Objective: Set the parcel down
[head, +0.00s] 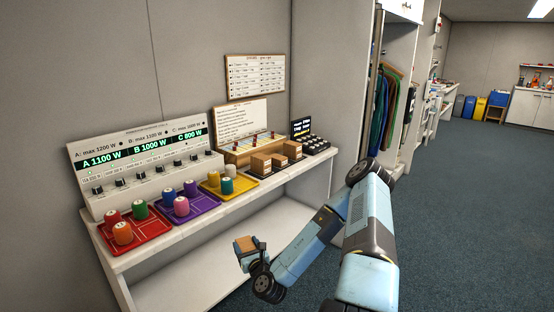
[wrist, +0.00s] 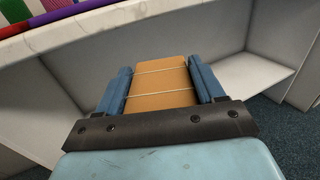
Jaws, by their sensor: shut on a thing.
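My gripper (head: 247,250) is shut on a parcel, a small brown box. In the wrist view the parcel (wrist: 161,83) sits between the two blue fingers of my gripper (wrist: 161,88), with two light strings across it. In the head view the held parcel (head: 245,244) is in front of the white bench, below the level of its top. Three more brown parcels (head: 261,164) stand in a row on the bench, in front of a wooden rack.
The white bench (head: 190,229) carries a red tray (head: 134,243), a purple tray (head: 188,217) and a yellow tray (head: 239,189) with coloured cylinders. A control panel (head: 140,160) stands behind them. A lower shelf (head: 225,262) is empty where visible. Open carpet (head: 470,200) lies to the right.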

